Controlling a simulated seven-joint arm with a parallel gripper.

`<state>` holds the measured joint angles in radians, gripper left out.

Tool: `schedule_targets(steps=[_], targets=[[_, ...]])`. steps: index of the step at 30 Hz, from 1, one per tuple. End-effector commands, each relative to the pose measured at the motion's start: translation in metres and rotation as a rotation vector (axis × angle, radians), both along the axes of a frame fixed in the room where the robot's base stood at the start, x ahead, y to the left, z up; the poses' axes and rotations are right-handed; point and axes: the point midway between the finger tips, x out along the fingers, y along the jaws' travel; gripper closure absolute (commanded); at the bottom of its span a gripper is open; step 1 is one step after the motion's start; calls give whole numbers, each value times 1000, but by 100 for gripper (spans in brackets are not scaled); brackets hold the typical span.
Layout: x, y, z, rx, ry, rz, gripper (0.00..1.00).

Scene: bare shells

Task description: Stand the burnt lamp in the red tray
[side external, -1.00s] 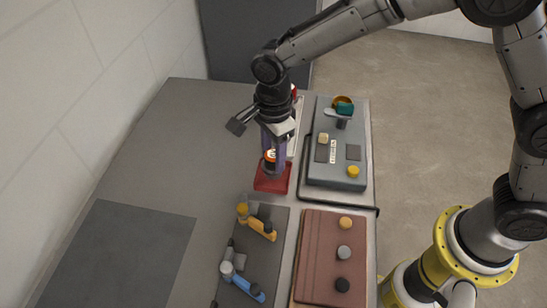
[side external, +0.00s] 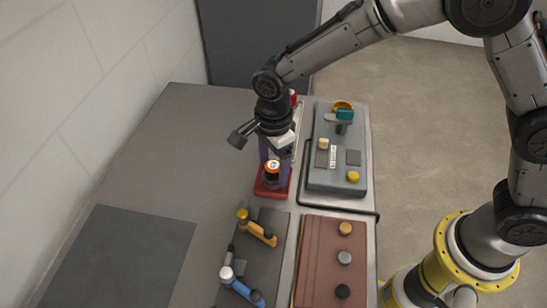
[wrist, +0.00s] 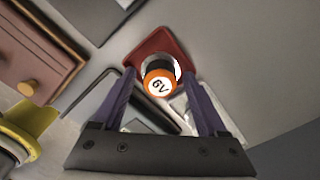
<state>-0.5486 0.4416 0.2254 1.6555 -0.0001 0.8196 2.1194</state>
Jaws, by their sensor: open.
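The lamp (side external: 272,172), a dark cylinder with an orange cap and a white "6V" face, stands upright in the red tray (side external: 259,191). In the wrist view the lamp (wrist: 159,84) shows end-on over the red tray (wrist: 150,43), with a pale ring around part of it. I cannot tell from its look whether it is burnt. My gripper (side external: 274,181) is open, its purple fingers down on both sides of the lamp. In the wrist view gaps show between the lamp and both fingers of my gripper (wrist: 157,75). The lamp's foot is partly hidden.
A grey panel (side external: 323,178) with buttons and a teal-topped part stands right of the tray. A dark mat (side external: 263,218) with yellow and blue tools lies in front, beside a brown panel (side external: 318,240) with knobs. A red object (side external: 293,97) shows behind my wrist.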

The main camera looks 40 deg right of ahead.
Motion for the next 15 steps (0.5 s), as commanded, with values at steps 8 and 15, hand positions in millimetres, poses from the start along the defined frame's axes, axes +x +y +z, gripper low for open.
schedule_targets(steps=[8,15], targets=[[1,1,38,4,-6,0,25],[1,1,87,3,-5,0,25]])
